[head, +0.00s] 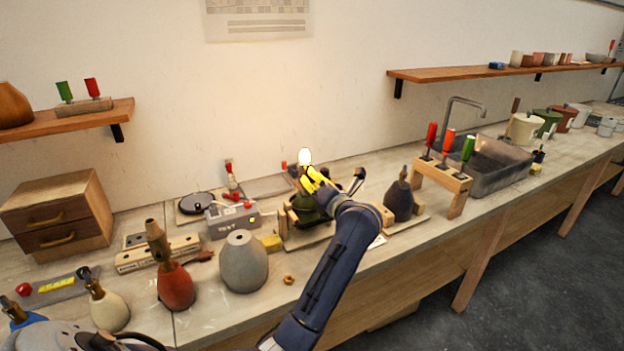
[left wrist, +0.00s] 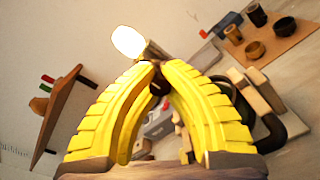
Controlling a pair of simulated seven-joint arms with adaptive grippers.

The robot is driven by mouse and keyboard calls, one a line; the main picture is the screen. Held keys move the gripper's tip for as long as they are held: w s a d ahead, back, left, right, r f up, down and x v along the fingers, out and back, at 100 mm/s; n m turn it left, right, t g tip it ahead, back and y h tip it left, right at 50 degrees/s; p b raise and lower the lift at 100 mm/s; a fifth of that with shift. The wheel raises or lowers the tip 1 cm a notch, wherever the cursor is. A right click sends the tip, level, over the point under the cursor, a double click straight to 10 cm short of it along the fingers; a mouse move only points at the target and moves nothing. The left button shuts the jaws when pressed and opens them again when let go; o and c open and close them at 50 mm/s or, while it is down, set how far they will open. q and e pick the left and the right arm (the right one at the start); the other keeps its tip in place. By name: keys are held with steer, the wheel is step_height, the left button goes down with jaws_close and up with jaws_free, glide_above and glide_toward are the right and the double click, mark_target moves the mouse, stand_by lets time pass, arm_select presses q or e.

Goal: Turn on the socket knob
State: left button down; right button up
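The lamp's bulb (head: 305,157) glows bright above a dark green rounded lamp base (head: 306,209) at the middle of the bench. My left gripper (head: 314,181) has its yellow fingers just below and right of the bulb, at the socket. In the left wrist view the lit bulb (left wrist: 128,41) is just beyond the fingertips, to the upper left. The yellow fingertips (left wrist: 162,72) are drawn together around a small dark part (left wrist: 158,86) at the socket, which looks like the socket knob and is mostly hidden. My right gripper is in neither view.
A grey vase-shaped base (head: 244,262) and a red one (head: 175,287) stand left of my arm. A grey TEST box (head: 231,219) sits behind them. A dark lamp base (head: 399,200) and a wooden rack of screwdrivers (head: 441,178) stand to the right. A small brass ring (head: 288,280) lies near the front edge.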

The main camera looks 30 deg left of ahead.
arm_select(q)
steer(key=shift+r+m, duration=0.15)
steer(key=shift+m, duration=0.25)
steer(key=c, duration=1.3)
jaws_free()
steer(key=shift+o, duration=0.2)
steer(key=shift+d, duration=0.1)
steer(key=v, duration=1.2)
